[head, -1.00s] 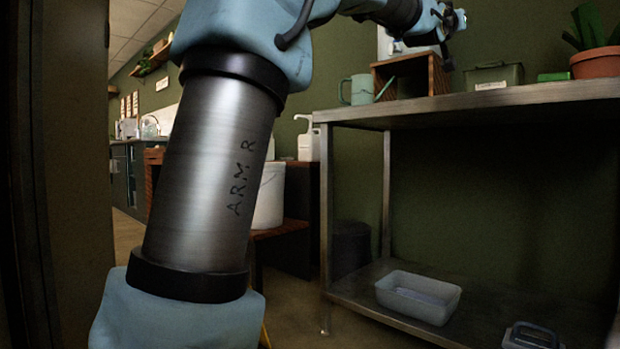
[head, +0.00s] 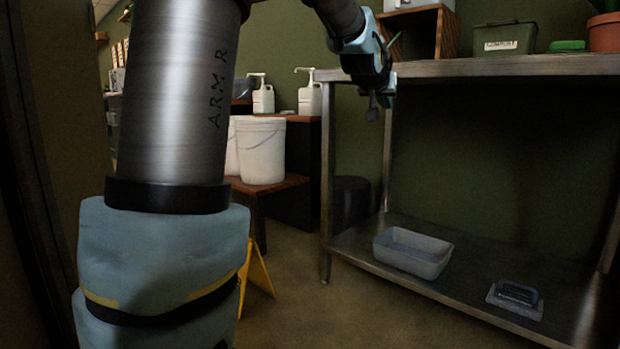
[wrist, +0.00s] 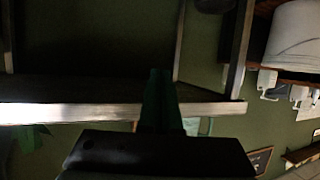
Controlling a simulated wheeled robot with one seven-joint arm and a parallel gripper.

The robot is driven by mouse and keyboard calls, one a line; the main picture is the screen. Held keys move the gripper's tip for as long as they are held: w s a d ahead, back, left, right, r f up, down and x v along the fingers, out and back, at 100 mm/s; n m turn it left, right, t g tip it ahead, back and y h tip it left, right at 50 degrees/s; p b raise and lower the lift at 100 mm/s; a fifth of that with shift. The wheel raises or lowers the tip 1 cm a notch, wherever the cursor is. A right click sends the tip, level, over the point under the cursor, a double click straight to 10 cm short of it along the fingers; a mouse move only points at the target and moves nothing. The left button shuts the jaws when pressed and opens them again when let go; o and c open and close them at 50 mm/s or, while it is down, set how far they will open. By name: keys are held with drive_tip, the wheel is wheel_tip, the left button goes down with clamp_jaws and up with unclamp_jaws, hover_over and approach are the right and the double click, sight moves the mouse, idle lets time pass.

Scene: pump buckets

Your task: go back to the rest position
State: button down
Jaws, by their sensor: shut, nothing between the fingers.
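My gripper (head: 376,108) hangs in front of the upper left corner of the metal shelf unit, pointing down, in the head view. Its jaws are shut with nothing between them. In the wrist view my gripper (wrist: 160,80) reaches up from the bottom edge, and the picture looks upside down. My arm fills the left of the head view and hides part of the room behind it. No object is held.
The metal shelf unit (head: 480,67) fills the right side, with a green bin (head: 503,40) on top. A grey tub (head: 412,253) and a small caddy (head: 516,296) are on its lower shelf. White buckets (head: 262,150) stand on a wooden bench. Pump bottles (head: 309,98) stand behind.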

drive_tip(key=s+a+f+n+g+y+p, duration=0.1)
drive_tip(key=s+a+f+g+y+p, duration=0.15)
drive_tip(key=s+a+f, duration=0.4)
drive_tip(key=s+a+f+n+g+y+p, duration=0.1)
drive_tip(key=s+a+f+g+y+p, duration=0.2)
drive_tip(key=a+f, duration=0.65)
drive_tip(key=s+a+f+n+g+p, duration=0.1)
drive_tip(key=s+a+f+g+p, duration=0.15)
drive_tip(key=s+a, duration=0.4)
drive_tip(key=s+a+f+n+g+p, duration=0.1)
drive_tip(key=s+a+f+g, duration=0.2)
drive_tip(key=s, duration=0.7)
wheel_tip(320, 180, up, 37)
drive_tip(key=p, duration=3.8)
drive_tip(key=shift+s+f, duration=0.15)
drive_tip(key=shift+s, duration=0.25)
drive_tip(key=shift+d+y, duration=0.1)
drive_tip(key=shift+y, duration=0.15)
